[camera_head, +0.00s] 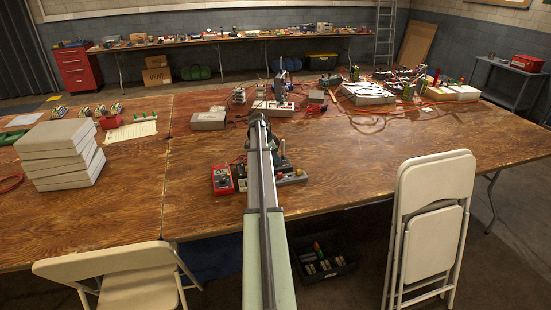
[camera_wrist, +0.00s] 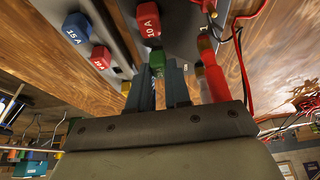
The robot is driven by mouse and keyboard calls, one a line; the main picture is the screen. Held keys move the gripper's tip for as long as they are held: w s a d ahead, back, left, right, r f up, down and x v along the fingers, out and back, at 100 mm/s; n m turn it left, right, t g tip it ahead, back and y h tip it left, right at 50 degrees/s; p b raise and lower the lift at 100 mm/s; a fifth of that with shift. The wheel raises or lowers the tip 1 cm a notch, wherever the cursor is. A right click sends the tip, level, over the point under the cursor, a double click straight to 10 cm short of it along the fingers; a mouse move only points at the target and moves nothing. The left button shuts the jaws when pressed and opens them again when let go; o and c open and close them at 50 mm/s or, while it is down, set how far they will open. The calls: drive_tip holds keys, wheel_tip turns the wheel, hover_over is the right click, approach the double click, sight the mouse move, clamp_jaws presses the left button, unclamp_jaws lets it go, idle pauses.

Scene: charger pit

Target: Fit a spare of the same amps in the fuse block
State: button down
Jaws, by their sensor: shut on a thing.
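In the wrist view my gripper (camera_wrist: 158,72) is shut on a small green piece, seemingly a fuse (camera_wrist: 157,60), between its fingertips; its marking is not readable. Just beyond it a red fuse marked 10 A (camera_wrist: 150,22) stands on a grey surface. To the left are a blue fuse marked 15 A (camera_wrist: 76,28) and another red fuse marked 10 A (camera_wrist: 101,56) on a grey holder. Which grey part is the fuse block I cannot tell. In the head view a low grey unit (camera_head: 290,179) lies at the table's front, partly behind my arm; the gripper tips are hidden there.
A red meter (camera_head: 222,181) lies left of my arm. In the wrist view a red probe-like piece (camera_wrist: 211,72) and red and black wires (camera_wrist: 245,50) are close on the right. White boxes (camera_head: 62,154) are stacked at left. Bare wood lies right of the arm.

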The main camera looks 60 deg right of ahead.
drive_tip(key=shift+f, duration=0.6)
idle(1.1)
drive_tip(key=c, duration=0.7)
unclamp_jaws()
drive_tip(key=shift+r, duration=0.1)
drive_tip(key=shift+r, duration=3.7)
